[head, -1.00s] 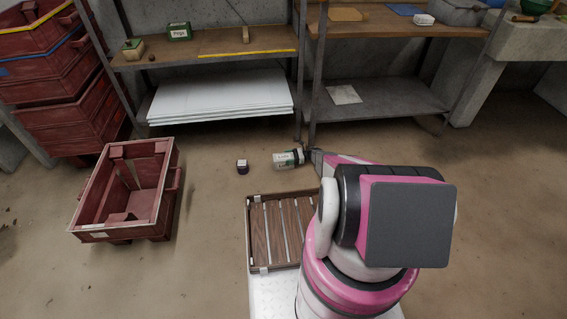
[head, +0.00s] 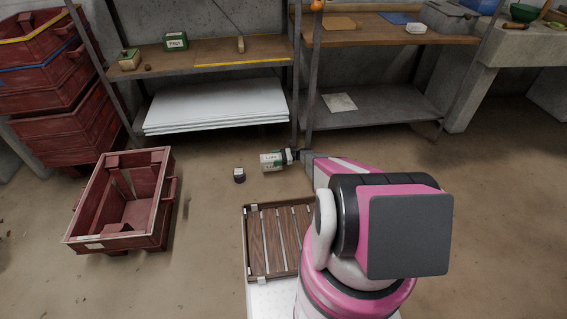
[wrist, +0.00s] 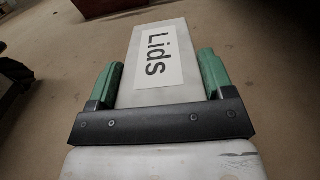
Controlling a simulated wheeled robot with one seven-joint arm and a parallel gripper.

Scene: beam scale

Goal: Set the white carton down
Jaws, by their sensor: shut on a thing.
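The white carton (head: 270,162) is in my gripper (head: 289,157), in front of the shelves in the head view. In the wrist view the carton (wrist: 145,50) has a label reading "Lids" and lies between the two green fingers of my gripper (wrist: 158,68). The fingers are shut on its sides. The carton appears to be held in the air with floor beyond it; its exact height is hard to tell.
A small dark jar (head: 239,176) is left of the carton. A slatted wooden tray (head: 248,240) lies near my arm. A red crate (head: 160,205) stands on the floor at left. Shelves hold white sheets (head: 215,112), a green box (head: 175,41) and a wooden block (head: 240,44). The shelf at right (head: 385,123) is mostly clear.

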